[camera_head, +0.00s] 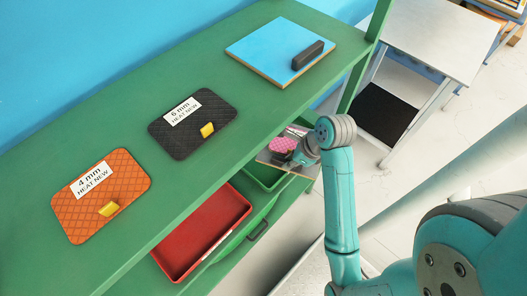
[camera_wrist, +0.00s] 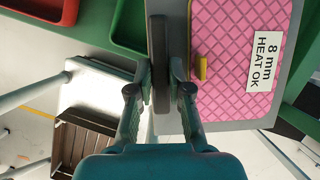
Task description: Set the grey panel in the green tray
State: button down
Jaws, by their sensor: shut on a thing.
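The grey panel (camera_wrist: 222,125) fills the right of the wrist view, with a pink quilted pad labelled "8 mm HEAT OK" (camera_wrist: 235,45) lying on it. My gripper (camera_wrist: 160,80) is shut on the panel's dark upright handle (camera_wrist: 158,45). In the head view the panel (camera_head: 270,159) is partly hidden by my gripper (camera_head: 300,157), beyond the shelf's front edge. The green tray (camera_head: 266,178) sits on the lower level, beside the red tray and largely under the upper shelf's edge. It also shows at the top of the wrist view (camera_wrist: 131,28), left of the handle.
A red tray (camera_head: 205,232) stands left of the green one. The green upper shelf (camera_head: 120,140) carries an orange pad (camera_head: 120,215), a black pad (camera_head: 215,110) and a blue board (camera_head: 270,45) with a dark handle. A white table (camera_head: 435,35) stands behind.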

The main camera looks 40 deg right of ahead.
aim_at(267, 150)
jog(key=w, duration=1)
jog(key=shift+a, duration=0.15)
jog(key=shift+w+f, duration=0.15)
jog(key=shift+w, duration=0.1)
jog(key=shift+s+f, duration=0.1)
jog(key=shift+f, duration=2.7)
jog(key=shift+w+f, duration=0.25)
jog(key=shift+f, duration=0.3)
jog(key=c, duration=1.1)
grip_release()
